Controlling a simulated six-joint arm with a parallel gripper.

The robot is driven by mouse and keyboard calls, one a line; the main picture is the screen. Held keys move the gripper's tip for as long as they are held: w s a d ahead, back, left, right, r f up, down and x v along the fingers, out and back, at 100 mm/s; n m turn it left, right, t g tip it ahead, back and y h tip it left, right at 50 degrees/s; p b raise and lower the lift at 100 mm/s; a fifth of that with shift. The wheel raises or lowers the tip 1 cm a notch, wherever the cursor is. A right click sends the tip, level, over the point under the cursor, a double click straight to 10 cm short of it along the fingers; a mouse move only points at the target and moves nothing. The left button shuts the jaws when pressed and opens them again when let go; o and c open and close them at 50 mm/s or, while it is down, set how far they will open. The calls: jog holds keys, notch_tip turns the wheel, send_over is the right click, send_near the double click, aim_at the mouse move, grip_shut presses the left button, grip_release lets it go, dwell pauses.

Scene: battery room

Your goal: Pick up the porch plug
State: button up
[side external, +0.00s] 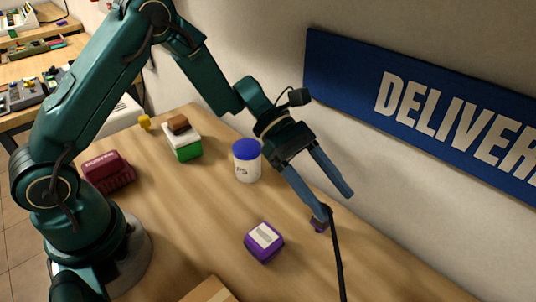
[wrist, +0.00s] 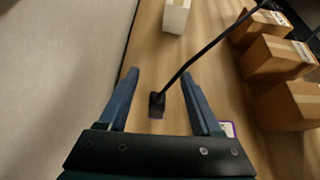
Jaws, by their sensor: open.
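A small dark plug with a purple part (side external: 318,226) is on the wooden table near the wall, with a black cable running from it toward the bottom of the side view. In the wrist view the plug (wrist: 157,104) lies between my two fingers, nearer the palm than the tips, and its cable runs to the upper right. No name can be read on it. My gripper (side external: 337,206) is open and empty, pointing down over the plug; in the wrist view its fingers (wrist: 160,75) are spread on both sides of it. The height gap between them is hard to judge.
A purple box with a white label (side external: 264,241) stands left of the plug. A blue-lidded white jar (side external: 247,162) and a green-and-white box (side external: 183,145) are farther back. Several cardboard boxes (wrist: 279,58) and a white box (wrist: 176,15) show in the wrist view. The wall (wrist: 60,70) is close.

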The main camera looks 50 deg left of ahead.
aim_at(330, 239)
notch_tip(330, 239, down, 2)
jog(key=shift+f, duration=0.1)
jog(key=f, duration=0.1)
jog(key=d+f, duration=0.1)
jog(key=f, duration=0.1)
jog(key=shift+d+f, duration=0.25)
jog(key=shift+d, duration=0.15)
jog(key=shift+d+f, duration=0.3)
jog(key=shift+d, duration=0.15)
grip_shut()
